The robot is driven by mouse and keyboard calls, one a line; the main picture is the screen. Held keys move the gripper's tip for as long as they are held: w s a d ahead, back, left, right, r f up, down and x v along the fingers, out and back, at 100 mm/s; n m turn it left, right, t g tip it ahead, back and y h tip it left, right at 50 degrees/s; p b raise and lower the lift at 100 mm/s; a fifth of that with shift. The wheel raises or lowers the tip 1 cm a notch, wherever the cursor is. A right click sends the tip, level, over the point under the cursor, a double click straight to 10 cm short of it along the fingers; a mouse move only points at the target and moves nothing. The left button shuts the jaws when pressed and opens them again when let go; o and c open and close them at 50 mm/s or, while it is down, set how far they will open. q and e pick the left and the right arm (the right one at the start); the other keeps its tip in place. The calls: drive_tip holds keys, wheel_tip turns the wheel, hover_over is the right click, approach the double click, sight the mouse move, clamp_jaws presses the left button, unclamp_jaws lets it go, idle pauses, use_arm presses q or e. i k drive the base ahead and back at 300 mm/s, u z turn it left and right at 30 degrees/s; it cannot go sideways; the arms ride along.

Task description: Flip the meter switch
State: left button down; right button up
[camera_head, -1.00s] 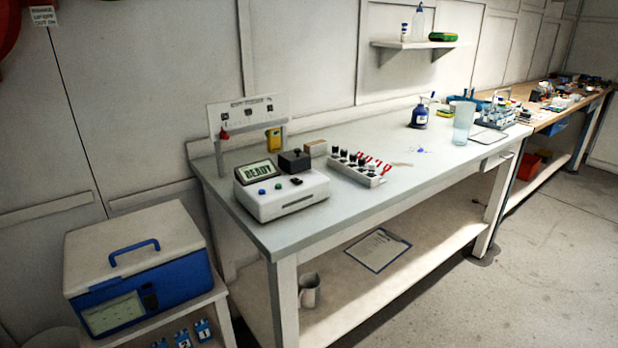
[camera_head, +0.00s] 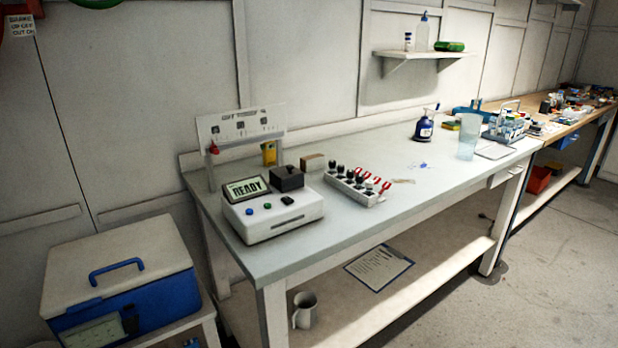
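The meter (camera_head: 272,216) is a white box near the left end of the grey-topped bench. Its tilted screen (camera_head: 247,189) reads READY. On its front panel are a blue button (camera_head: 249,211), a green button (camera_head: 267,205) and a small black switch (camera_head: 287,200). Which way the switch is set is too small to tell. A dark block (camera_head: 288,179) sits on the meter's back right. Neither of my grippers is in view.
A white panel on posts (camera_head: 240,127) stands behind the meter. A rack of dark-capped vials and red clips (camera_head: 356,187) is to its right. A blue and white box (camera_head: 120,280) stands on a low stand at left. The bench front edge is clear.

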sight(286, 199)
drive_tip(key=i, duration=0.4)
drive_tip(key=u, duration=1)
